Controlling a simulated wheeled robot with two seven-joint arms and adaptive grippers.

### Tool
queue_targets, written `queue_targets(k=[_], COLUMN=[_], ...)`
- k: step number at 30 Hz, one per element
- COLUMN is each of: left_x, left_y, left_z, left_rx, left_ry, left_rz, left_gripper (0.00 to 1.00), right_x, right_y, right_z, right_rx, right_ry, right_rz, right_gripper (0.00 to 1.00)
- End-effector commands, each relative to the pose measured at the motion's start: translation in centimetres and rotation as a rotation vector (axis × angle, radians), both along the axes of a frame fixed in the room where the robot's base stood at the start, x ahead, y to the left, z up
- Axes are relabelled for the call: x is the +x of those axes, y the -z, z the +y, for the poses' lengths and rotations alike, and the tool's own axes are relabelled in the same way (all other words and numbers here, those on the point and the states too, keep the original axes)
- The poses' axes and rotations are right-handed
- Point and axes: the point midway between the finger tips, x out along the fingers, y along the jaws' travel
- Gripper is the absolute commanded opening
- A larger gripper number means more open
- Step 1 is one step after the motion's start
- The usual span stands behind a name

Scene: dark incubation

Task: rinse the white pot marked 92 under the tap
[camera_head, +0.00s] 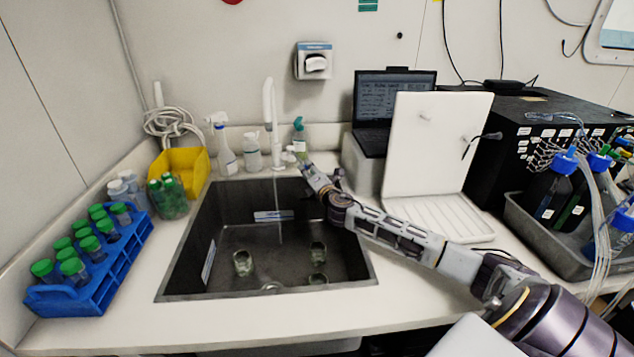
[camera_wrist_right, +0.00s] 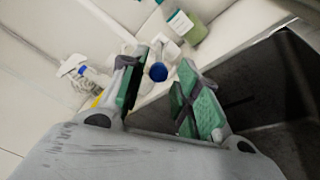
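The white tap (camera_head: 269,100) stands behind the dark sink (camera_head: 190,255). A thin pale line, which looks like running water (camera_head: 279,215), drops from its spout into the basin. My right gripper (camera_head: 303,162) is at the sink's back edge, just right of the tap. In the right wrist view its green-padded fingers (camera_wrist_right: 162,65) are apart. A blue round end (camera_wrist_right: 158,72) with white parts shows between them, perhaps the tap's knob; I cannot tell whether they touch it. I cannot make out a white pot marked 92 in either view. My left gripper is not in view.
Several clear jars (camera_head: 243,263) stand in the sink. A spray bottle (camera_head: 224,146), a white bottle (camera_head: 252,152) and a green-topped bottle (camera_head: 299,133) stand behind it. A blue tube rack (camera_head: 95,290) is left; a white drying rack (camera_head: 435,145) is right. The front counter is clear.

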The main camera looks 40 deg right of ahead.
Motion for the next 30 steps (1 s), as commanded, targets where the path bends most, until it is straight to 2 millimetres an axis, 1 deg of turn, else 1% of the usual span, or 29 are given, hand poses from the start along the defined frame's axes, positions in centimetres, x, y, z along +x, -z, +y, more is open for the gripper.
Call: queue_targets(k=[21, 30], left_x=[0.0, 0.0], left_y=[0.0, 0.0], left_z=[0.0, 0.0], left_rx=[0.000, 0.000], left_ry=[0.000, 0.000], left_rz=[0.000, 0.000], left_gripper=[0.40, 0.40], right_x=[-4.7, -6.1], right_y=[0.1, 0.0], right_z=[0.8, 1.0], right_rx=[-0.002, -0.001], right_ry=[0.001, 0.001], right_rz=[0.001, 0.001], right_gripper=[0.32, 0.32])
